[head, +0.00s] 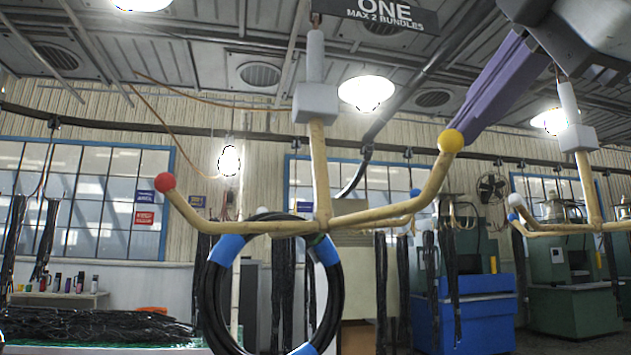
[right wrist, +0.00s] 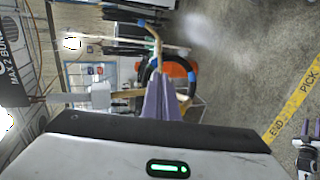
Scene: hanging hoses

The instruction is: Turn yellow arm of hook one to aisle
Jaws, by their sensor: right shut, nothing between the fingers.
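Hook one hangs under the sign "ONE" (head: 385,12). Its tan post (head: 320,170) drops from a grey block (head: 316,103). The yellow arm (head: 437,180) points right in the head view and ends in a yellow ball (head: 451,141). The red-tipped arm (head: 195,222) points left. A black hose bundle (head: 335,300) with blue bands hangs near the post. My right gripper (head: 462,128) is shut and empty, its purple fingertips beside the yellow ball; I cannot tell if they touch. The fingers also show in the right wrist view (right wrist: 165,98). My left gripper (right wrist: 304,128) appears small there.
Another hook (head: 590,190) hangs at the right. Blue and green machines (head: 475,310) stand behind. A table with black hoses (head: 90,325) is at the lower left. The right wrist view shows open grey floor (right wrist: 240,60) with a yellow stripe (right wrist: 295,100).

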